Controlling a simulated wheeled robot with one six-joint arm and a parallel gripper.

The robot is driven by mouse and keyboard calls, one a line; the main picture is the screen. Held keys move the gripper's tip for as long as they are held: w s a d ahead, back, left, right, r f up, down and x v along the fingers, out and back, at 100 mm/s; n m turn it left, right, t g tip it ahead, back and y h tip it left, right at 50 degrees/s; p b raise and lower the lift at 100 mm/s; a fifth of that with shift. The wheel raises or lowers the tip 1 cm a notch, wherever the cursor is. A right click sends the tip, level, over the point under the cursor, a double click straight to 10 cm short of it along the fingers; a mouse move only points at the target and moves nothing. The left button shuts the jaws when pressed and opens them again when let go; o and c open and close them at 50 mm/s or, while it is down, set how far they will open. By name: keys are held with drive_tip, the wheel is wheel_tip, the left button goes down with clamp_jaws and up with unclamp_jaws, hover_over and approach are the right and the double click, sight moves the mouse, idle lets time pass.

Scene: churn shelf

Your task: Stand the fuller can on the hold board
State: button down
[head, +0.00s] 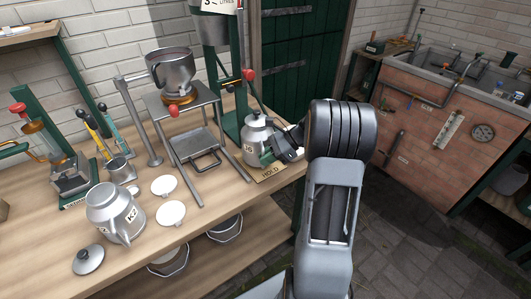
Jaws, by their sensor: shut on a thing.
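A silver can (256,133) with a small, hard-to-read label, apparently J5, is upright at the bench's right end. My gripper (279,147) is shut on its right side; the fingertips are partly hidden. The hold board (269,174), a light wooden board marked HOLD, lies below and around the can's foot. I cannot tell whether the can rests on it or is just above it. A second silver can (112,207), labelled K2, stands at the front left of the bench. The fill level of neither can shows.
A metal stand (183,98) with a pan (172,70) rises left of the held can, and a green post (226,82) stands behind. Two white discs (164,185) (171,213) and a loose lid (88,260) lie on the bench. A brick sink unit (440,120) is at right.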

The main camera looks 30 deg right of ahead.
drive_tip(key=shift+f, duration=0.5)
drive_tip(key=c, duration=1.2)
unclamp_jaws()
drive_tip(key=shift+f, duration=0.1)
drive_tip(key=shift+o, duration=0.2)
drive_tip(key=shift+d+r, duration=0.2)
drive_tip(key=shift+r, duration=0.1)
drive_tip(key=v, duration=1.1)
drive_tip(key=s+a+n+h, duration=0.5)
drive_tip(key=s+a+n, duration=0.1)
drive_tip(key=a+n, duration=0.4)
drive_tip(key=s+a+n+h, duration=0.5)
drive_tip(key=s+a+n, duration=0.2)
drive_tip(key=a+n, duration=0.4)
drive_tip(key=shift+s+f+h, duration=0.2)
drive_tip(key=shift+f+h, duration=0.2)
drive_tip(key=shift+f, duration=0.05)
